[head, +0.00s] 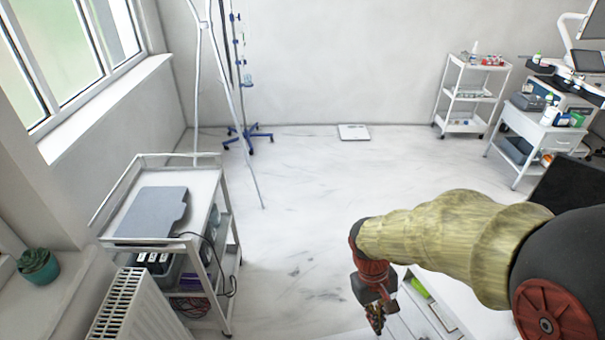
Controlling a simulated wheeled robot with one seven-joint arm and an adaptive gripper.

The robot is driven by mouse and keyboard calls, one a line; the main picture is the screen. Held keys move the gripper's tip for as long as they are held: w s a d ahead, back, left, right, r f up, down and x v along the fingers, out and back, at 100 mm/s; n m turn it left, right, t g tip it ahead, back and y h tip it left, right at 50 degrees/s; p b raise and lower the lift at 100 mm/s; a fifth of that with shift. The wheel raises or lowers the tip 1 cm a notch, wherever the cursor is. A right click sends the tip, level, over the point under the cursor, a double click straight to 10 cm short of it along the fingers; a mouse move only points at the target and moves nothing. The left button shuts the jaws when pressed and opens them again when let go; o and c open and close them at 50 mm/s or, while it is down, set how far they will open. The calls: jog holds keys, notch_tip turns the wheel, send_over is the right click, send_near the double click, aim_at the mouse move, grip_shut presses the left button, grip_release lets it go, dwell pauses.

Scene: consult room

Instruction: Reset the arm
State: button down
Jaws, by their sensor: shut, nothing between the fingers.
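My arm reaches in from the right edge in the head view, its yellowish link running left across the lower right. My gripper (376,321) hangs down at the arm's end, near the bottom edge. Its fingers are small and dark, shut, with nothing held. It is just left of a white surface (455,300) that carries a green item (420,288). The arm hides part of that surface. I cannot tell how high the gripper is above what lies below it.
A white cart (190,240) with a grey flat case (152,212) stands at left, by a radiator (135,305) and potted plant (38,265). Blue-footed stand (245,135), floor scale (353,132) and white trolleys (465,95) are farther back. The middle floor is clear.

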jog(key=s+r+m+t+y, duration=0.1)
jog(key=s+r+t, duration=0.2)
jog(key=r, duration=0.7)
jog(key=s+r+m+t+y, duration=0.1)
jog(key=s+r+m+t, duration=0.1)
jog(key=r, duration=0.9)
jog(key=s+d+t, duration=0.1)
jog(key=t, duration=0.1)
jog(key=shift+t, duration=0.3)
jog(key=shift+s+r, duration=0.1)
